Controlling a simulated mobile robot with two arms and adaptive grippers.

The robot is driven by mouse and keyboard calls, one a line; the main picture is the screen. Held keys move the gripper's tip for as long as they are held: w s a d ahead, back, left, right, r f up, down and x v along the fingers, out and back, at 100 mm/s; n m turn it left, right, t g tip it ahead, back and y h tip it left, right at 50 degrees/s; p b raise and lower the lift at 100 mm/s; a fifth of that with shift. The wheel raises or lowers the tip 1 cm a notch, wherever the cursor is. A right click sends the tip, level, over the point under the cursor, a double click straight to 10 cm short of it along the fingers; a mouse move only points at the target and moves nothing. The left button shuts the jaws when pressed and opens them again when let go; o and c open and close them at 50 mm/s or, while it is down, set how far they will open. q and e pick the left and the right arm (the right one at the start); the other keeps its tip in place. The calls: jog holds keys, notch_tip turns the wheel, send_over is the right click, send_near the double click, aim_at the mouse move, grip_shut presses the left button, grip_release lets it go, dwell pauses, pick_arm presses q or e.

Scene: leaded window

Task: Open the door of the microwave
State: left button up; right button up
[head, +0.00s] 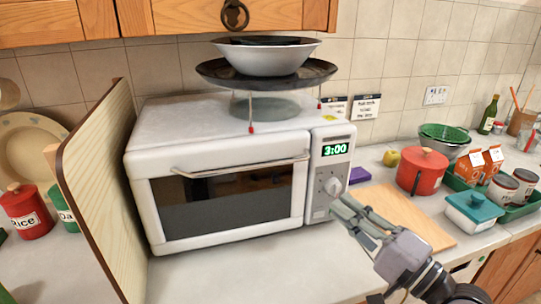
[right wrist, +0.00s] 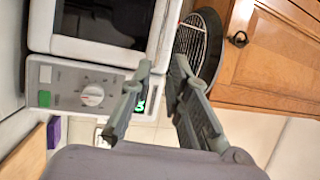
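The white microwave (head: 225,170) stands on the counter in the middle of the head view. Its dark-windowed door (head: 228,195) looks shut. A metal bar handle (head: 243,165) runs across the top of the door. The control panel (head: 329,180) on the right has a dial and a green 3:00 display; the dial (right wrist: 92,95) also shows in the right wrist view. My right gripper (head: 345,204) is in front of the panel's lower right, below and right of the handle. In the right wrist view its fingers (right wrist: 162,66) are apart with nothing held between them. My left gripper is not in view.
A wooden board (head: 97,190) stands upright close to the microwave's left side. A wok and bowl (head: 266,60) sit on a rack on top. A cutting board (head: 405,215), red pot (head: 422,172) and green tray (head: 515,212) are at right. Wooden cabinets (head: 200,15) hang above.

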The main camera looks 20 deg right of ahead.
jog(key=w, duration=0.1)
jog(key=p, duration=0.2)
send_near(285, 163)
jog(key=w, duration=0.1)
jog(key=p+x, duration=0.1)
jog(key=x, duration=0.4)
jog(key=shift+w+a+r, duration=0.1)
jog(key=shift+w+r, duration=0.05)
jog(key=shift+r, duration=0.05)
jog(key=p+x, duration=0.1)
jog(key=x, duration=0.3)
jog(key=shift+f, duration=0.15)
grip_shut()
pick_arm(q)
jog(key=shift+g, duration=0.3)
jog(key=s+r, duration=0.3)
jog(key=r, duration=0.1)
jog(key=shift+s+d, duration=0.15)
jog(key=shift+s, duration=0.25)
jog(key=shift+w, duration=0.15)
pick_arm(e)
jog(key=shift+f, duration=0.1)
